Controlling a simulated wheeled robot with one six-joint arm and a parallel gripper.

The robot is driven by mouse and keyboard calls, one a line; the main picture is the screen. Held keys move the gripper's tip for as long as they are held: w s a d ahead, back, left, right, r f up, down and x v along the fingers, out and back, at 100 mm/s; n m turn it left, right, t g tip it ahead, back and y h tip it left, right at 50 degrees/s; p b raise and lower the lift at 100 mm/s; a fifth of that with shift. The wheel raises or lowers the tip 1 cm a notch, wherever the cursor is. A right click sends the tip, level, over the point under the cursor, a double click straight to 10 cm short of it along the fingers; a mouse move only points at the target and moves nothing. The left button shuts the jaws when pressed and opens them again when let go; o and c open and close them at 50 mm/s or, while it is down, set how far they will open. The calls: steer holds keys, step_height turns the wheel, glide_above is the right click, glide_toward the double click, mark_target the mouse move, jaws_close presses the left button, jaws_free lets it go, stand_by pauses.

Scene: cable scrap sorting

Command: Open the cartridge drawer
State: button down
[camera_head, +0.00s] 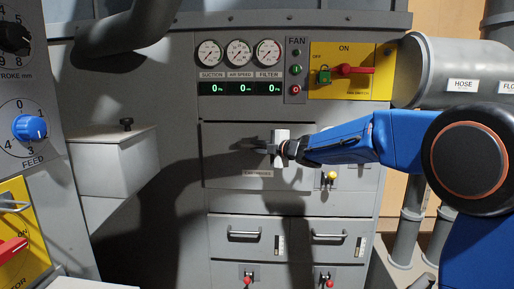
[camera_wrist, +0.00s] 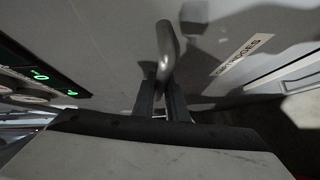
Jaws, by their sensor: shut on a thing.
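The cartridge drawer (camera_head: 222,157) is a wide grey front below the gauge panel, with a label reading like "CARTRIDGES" at its lower edge. The label (camera_wrist: 242,54) also shows in the wrist view. The drawer front looks flush with the cabinet in the head view. My gripper (camera_head: 277,148) reaches in from the right in front of the drawer. In the wrist view my gripper (camera_wrist: 163,95) is shut on the grey metal bar handle (camera_wrist: 166,40), which stands out from the drawer front. Part of the handle is hidden between the fingers.
Above are three gauges (camera_head: 239,54) and a yellow switch plate (camera_head: 325,87) with a red lever and green padlock. Two smaller drawers (camera_head: 244,237) with bar handles sit below. A yellow-knobbed valve (camera_head: 332,176) is right of the drawer. A grey box (camera_head: 117,165) juts out at left.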

steer(key=shift+s, duration=0.15)
steer(key=s, duration=3.1)
steer(key=shift+f, duration=0.1)
steer(key=c, duration=1.8)
jaws_free()
steer(key=shift+o, duration=0.2)
steer(key=shift+d, duration=0.1)
steer(key=v, duration=1.7)
steer(key=shift+s, duration=0.2)
steer(key=shift+d, duration=0.1)
